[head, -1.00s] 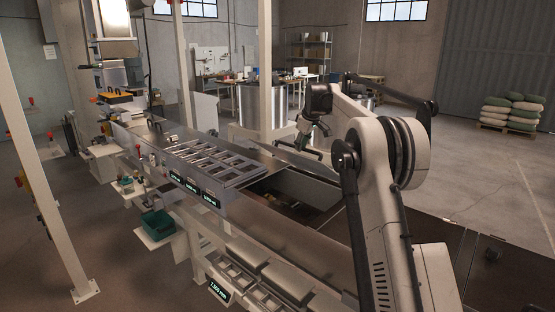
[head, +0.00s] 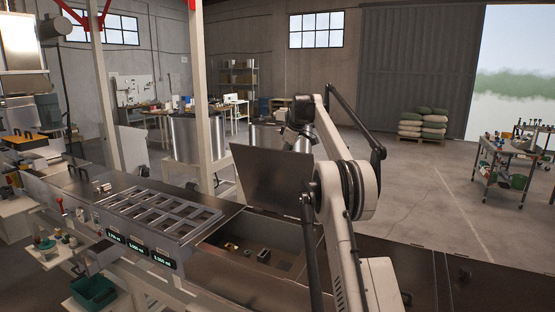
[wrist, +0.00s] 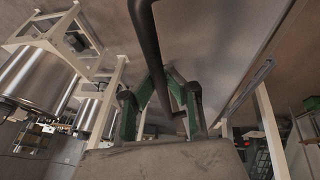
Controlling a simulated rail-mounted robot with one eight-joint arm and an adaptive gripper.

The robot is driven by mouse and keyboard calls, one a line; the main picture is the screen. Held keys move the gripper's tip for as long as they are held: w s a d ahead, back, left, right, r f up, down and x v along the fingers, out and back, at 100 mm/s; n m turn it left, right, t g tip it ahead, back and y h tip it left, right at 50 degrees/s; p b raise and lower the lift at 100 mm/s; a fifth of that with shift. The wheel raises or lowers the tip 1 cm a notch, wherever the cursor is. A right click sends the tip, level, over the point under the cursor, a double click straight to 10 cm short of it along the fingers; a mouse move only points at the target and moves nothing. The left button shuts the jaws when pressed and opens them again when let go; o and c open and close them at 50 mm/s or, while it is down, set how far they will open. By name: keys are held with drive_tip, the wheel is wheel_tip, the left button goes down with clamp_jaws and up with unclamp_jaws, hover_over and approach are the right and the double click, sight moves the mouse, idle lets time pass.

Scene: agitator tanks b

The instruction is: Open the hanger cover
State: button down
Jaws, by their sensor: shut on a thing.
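The hanger cover (head: 268,178) is a flat dark-grey metal panel. In the head view it stands steeply raised above the bench, with an open bay (head: 265,240) below and in front of it. My gripper is at the cover's upper right edge, with its fingers largely hidden there. In the wrist view my green-fingered gripper (wrist: 164,78) is closed around a dark bar, the cover's handle (wrist: 150,35). The cover's broad face (wrist: 220,40) fills the upper part of that view. The exact finger contact is partly hidden.
A slotted metal rack (head: 160,212) with small displays sits left of the bay. Small parts (head: 262,255) lie inside the bay. Steel tanks (head: 193,140) and a white post (head: 198,100) stand behind the bench. The floor at right is clear up to a cart (head: 505,165).

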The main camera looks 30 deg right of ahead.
drive_tip(key=shift+w+d+r, duration=0.15)
drive_tip(key=shift+d+r, duration=0.05)
drive_tip(key=shift+d, duration=0.05)
drive_tip(key=c, duration=2.1)
unclamp_jaws()
drive_tip(key=shift+o, duration=0.2)
drive_tip(key=shift+r, duration=0.1)
drive_tip(key=v, duration=0.7)
drive_tip(key=shift+a+r, duration=0.1)
drive_tip(key=shift+r, duration=0.1)
